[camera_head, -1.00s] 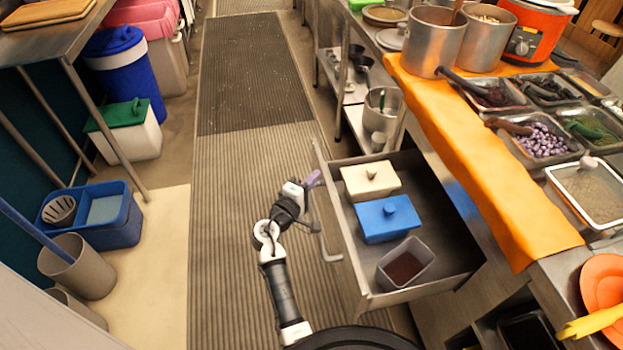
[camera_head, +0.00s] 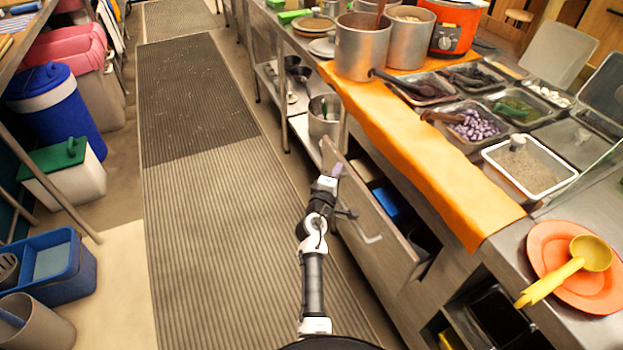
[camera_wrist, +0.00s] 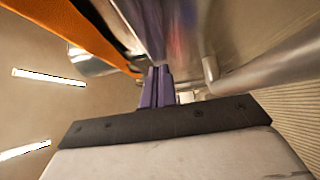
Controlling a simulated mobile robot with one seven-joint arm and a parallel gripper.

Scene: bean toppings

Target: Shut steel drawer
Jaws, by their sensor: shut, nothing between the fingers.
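The steel drawer (camera_head: 375,228) in the head view is partly open and juts out from under the counter. A bar handle (camera_head: 362,222) is fixed on its front. Inside, part of a blue-lidded container (camera_head: 390,204) shows; the rest of the contents is mostly hidden. My gripper (camera_head: 338,170) is at the upper far end of the drawer front, its purple fingers closed and empty. In the wrist view the shut fingers (camera_wrist: 157,86) point at a steel surface; I cannot tell whether they touch it.
An orange cloth (camera_head: 420,150) lies along the counter edge above the drawer, with pots and food pans behind it. A lower shelf with a steel pot (camera_head: 324,118) stands beyond the drawer. The ribbed floor mat (camera_head: 215,230) to the left is clear.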

